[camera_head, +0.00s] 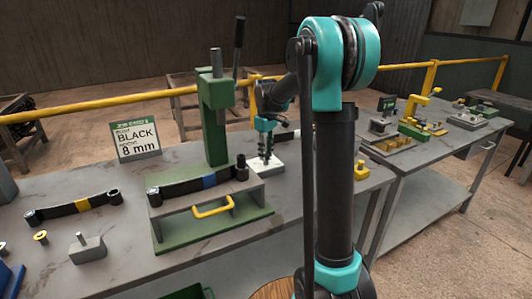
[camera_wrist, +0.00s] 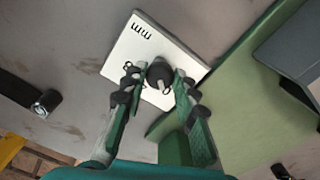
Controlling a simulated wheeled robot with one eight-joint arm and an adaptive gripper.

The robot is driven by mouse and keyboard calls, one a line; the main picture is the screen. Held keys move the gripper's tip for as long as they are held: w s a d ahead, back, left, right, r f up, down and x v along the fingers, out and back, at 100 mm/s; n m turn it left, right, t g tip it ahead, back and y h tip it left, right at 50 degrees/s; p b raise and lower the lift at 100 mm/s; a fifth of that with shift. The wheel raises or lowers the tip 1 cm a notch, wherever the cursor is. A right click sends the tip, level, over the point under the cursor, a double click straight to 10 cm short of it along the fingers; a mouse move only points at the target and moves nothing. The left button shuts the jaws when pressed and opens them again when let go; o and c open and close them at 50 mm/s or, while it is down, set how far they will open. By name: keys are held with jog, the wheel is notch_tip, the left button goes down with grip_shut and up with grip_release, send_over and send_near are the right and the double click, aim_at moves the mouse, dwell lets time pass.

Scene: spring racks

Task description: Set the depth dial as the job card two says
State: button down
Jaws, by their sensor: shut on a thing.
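The job card (camera_head: 138,139) stands upright on the bench in the head view; it reads BLACK and 8 mm. The white dial plate (camera_head: 277,166) lies on the bench right of the green press. In the wrist view the plate (camera_wrist: 128,50) shows the letters mm, and its dark round dial knob (camera_wrist: 159,72) sits between my fingertips. My gripper (camera_head: 265,150) points down over the plate; in the wrist view it (camera_wrist: 161,80) is shut on the knob from both sides. The fingers and knob hide part of the plate, and the dial's setting cannot be read.
The green press (camera_head: 216,120) with its upright lever stands just left of the plate. A spring bar with a blue band (camera_head: 208,181) lies on the fixture with a yellow handle (camera_head: 213,207). Another bar with a yellow band (camera_head: 83,203) lies left. A yellow part (camera_head: 361,170) stands right.

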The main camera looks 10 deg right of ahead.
jog(key=shift+m, duration=0.3)
jog(key=m, duration=0.9)
jog(key=shift+m, duration=0.4)
jog(key=m, duration=0.4)
jog(key=shift+m, duration=0.3)
jog(key=m, duration=0.4)
jog(key=shift+m, duration=0.4)
jog(key=c, duration=1.2)
grip_release()
jog(key=shift+a, duration=0.1)
